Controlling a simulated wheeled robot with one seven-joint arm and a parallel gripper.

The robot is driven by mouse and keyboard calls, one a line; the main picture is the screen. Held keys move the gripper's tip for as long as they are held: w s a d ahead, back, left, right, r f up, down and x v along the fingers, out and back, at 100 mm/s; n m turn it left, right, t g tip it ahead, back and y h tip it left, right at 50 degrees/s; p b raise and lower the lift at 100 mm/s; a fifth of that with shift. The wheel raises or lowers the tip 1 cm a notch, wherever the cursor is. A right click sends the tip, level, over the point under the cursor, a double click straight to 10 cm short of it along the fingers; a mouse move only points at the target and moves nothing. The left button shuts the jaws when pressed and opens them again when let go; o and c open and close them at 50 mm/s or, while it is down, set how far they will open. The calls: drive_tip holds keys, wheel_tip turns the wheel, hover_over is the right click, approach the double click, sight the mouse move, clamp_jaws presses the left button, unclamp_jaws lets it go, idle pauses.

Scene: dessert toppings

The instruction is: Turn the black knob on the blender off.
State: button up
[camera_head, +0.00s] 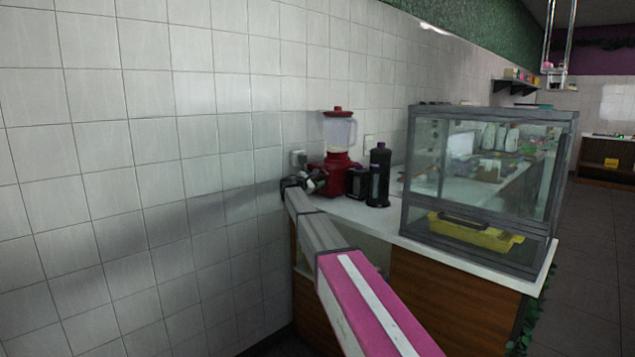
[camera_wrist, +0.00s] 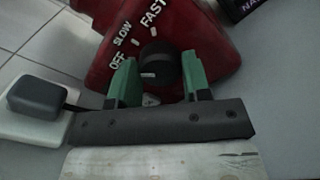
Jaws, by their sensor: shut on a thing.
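The red blender (camera_head: 343,178) with a clear jar and red lid stands on the white counter against the tiled wall. In the wrist view its red base (camera_wrist: 105,45) fills the top, with white OFF, SLOW and FAST lettering. The black knob (camera_wrist: 160,66) sits between the two green fingers of my gripper (camera_wrist: 158,82), which is shut on it. A pale mark shows on the knob's lower left part; its exact setting is hard to tell. In the head view my gripper (camera_head: 314,183) reaches the front of the base, and the knob is hidden.
A dark bottle (camera_head: 380,170) and a black container (camera_head: 357,183) stand right of the blender. A glass display case (camera_head: 408,175) stands farther right on the counter. A wall socket with a dark plug (camera_wrist: 38,97) is left of my gripper.

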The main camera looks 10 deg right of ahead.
drive_tip(key=o, duration=0.9)
drive_tip(key=shift+o, duration=0.2)
drive_tip(key=shift+s+a, duration=0.1)
drive_tip(key=v, duration=1)
drive_tip(key=shift+s+a, duration=0.15)
drive_tip(key=shift+a, duration=0.1)
